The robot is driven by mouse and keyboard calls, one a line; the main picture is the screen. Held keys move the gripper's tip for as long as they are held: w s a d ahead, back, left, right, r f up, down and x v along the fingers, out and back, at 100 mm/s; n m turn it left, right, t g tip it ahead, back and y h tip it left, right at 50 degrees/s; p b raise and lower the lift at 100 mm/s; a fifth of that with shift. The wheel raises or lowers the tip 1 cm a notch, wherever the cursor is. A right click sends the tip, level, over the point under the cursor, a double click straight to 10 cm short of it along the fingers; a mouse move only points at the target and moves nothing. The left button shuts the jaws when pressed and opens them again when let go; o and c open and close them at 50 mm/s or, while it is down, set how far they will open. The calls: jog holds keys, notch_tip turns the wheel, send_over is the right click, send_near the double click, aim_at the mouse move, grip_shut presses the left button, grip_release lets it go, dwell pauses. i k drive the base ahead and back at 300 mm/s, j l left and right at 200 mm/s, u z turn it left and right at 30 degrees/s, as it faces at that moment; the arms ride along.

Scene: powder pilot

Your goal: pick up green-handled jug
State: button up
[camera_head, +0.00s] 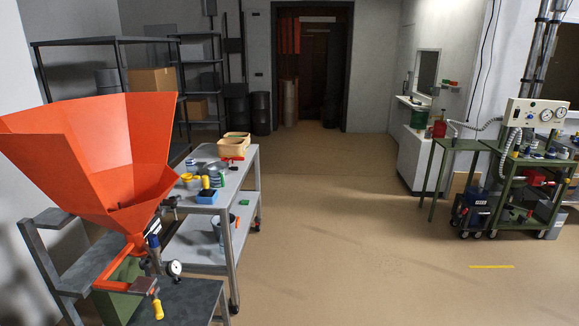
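I cannot pick out a green-handled jug for certain. A grey vessel (219,228) stands on the lower shelf of the grey cart (250,165), partly hidden; its handle is too small to tell. A small green piece (222,179) shows among the items on the cart top. A green container (418,117) stands on the white counter at the back right, with a red one (439,129) close by on the green table. My gripper is not in view.
A large orange hopper (88,140) on a dark stand fills the left front. A green trolley (528,165) with gauges and hoses stands at right. Dark shelving (110,42) is at back left. The tan floor (340,235) in the middle is clear to the dark doorway.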

aim_at(216, 172)
jog(key=i+l+u, duration=0.1)
jog(key=i, duration=1.65)
jog(key=i+u, duration=0.3)
jog(key=i, duration=0.3)
jog(key=i+u, duration=0.3)
jog(key=i, duration=0.25)
jog(key=i+l+u, duration=0.3)
jog(key=i, duration=0.25)
jog(key=i+u, duration=0.25)
jog(key=k+l, duration=0.05)
